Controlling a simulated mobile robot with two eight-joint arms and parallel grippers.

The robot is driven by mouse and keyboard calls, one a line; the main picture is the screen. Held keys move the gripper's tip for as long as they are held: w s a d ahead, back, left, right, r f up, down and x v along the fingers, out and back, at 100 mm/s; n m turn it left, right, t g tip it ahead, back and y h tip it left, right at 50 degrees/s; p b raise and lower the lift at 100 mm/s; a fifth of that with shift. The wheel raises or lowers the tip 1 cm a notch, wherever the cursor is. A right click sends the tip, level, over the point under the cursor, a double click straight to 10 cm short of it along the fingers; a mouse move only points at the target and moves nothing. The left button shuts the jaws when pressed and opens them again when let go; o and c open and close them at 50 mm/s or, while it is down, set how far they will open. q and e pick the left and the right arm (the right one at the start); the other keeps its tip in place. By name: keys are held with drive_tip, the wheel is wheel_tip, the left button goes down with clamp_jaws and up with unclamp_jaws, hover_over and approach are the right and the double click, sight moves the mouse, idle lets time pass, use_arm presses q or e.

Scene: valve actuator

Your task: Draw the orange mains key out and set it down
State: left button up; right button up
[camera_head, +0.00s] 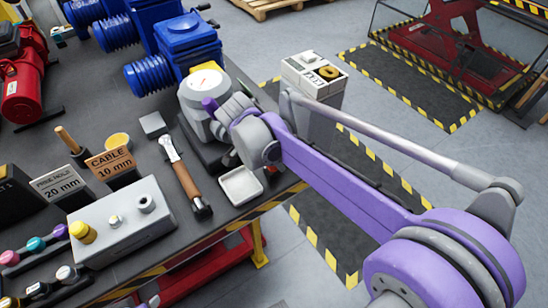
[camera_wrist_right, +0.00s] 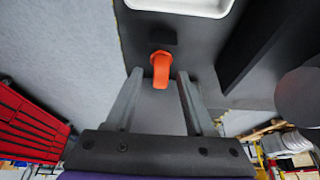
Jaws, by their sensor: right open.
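The orange mains key (camera_wrist_right: 161,68) shows in the right wrist view, in front of a dark block at the bench edge. My right gripper (camera_wrist_right: 159,76) is open, with one finger on each side of the key's near end. I see a gap on both sides, and cannot tell how deep the key lies between the fingers. In the head view my purple right arm hides the gripper and most of the key; only a small orange patch (camera_head: 273,168) shows beside the wrist. My left gripper is not in view.
A white tray (camera_head: 240,185) lies on the bench near the key; its edge also shows in the right wrist view (camera_wrist_right: 180,7). A grey actuator with a dial (camera_head: 204,84) stands behind my wrist. A wooden-handled tool (camera_head: 186,177) lies left of the tray.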

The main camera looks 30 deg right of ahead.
drive_tip(key=p+v, duration=0.1)
drive_tip(key=v, duration=0.9)
drive_tip(key=shift+r, duration=0.4)
drive_tip(key=shift+a, duration=0.1)
